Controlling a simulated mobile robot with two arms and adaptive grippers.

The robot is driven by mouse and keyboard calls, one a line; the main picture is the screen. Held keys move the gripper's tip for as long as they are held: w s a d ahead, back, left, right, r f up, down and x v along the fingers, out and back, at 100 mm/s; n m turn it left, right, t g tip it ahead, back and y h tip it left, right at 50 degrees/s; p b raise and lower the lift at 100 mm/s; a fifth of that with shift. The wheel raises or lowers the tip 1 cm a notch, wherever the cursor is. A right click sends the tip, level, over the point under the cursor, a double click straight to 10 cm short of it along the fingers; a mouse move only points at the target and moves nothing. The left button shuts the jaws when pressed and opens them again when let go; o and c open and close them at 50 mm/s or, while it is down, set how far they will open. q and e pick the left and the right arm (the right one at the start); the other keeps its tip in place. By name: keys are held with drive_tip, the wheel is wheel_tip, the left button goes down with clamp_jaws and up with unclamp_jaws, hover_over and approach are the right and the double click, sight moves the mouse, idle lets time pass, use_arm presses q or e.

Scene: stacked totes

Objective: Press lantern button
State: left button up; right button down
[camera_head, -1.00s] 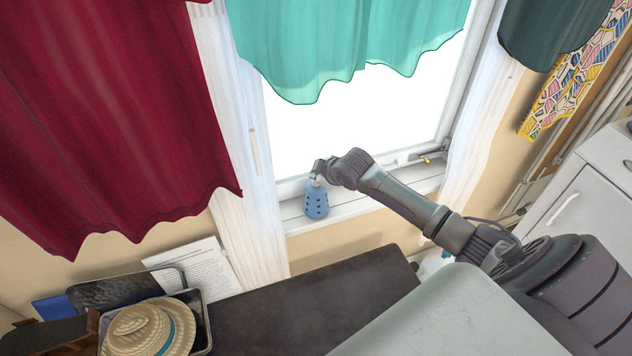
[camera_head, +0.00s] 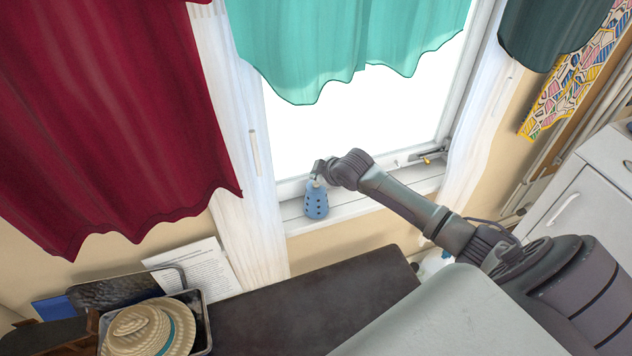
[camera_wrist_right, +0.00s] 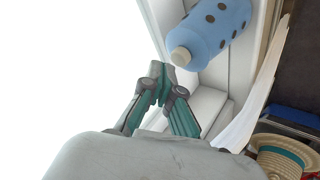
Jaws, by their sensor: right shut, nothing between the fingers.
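The lantern (camera_head: 316,203) is a blue, rounded body with dark round spots and a pale knob on top. It stands upright on the white window sill. In the right wrist view the lantern (camera_wrist_right: 215,32) is at the upper right, its cream-coloured knob (camera_wrist_right: 181,57) pointing toward my fingers. My right gripper (camera_head: 316,174) is at the top of the lantern. In the right wrist view its teal-lined fingertips (camera_wrist_right: 160,72) are shut, empty and close beside the knob. I cannot tell whether they touch it. My left gripper is not in view.
The white sill (camera_head: 375,205) runs below the bright window, with a latch (camera_head: 428,157) at its right. A teal curtain (camera_head: 350,45) hangs above. A dark bench top (camera_head: 300,310) lies in front, with a straw hat (camera_head: 140,330) in a tray at its left.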

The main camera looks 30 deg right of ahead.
drive_tip(key=shift+f, duration=0.15)
drive_tip(key=shift+f, duration=0.5)
idle(0.4)
drive_tip(key=shift+r+p, duration=0.65)
drive_tip(key=shift+p, duration=0.15)
wheel_tip(320, 180, up, 6)
drive_tip(key=p, duration=0.6)
drive_tip(key=shift+r+p, duration=0.1)
drive_tip(key=shift+p, duration=0.3)
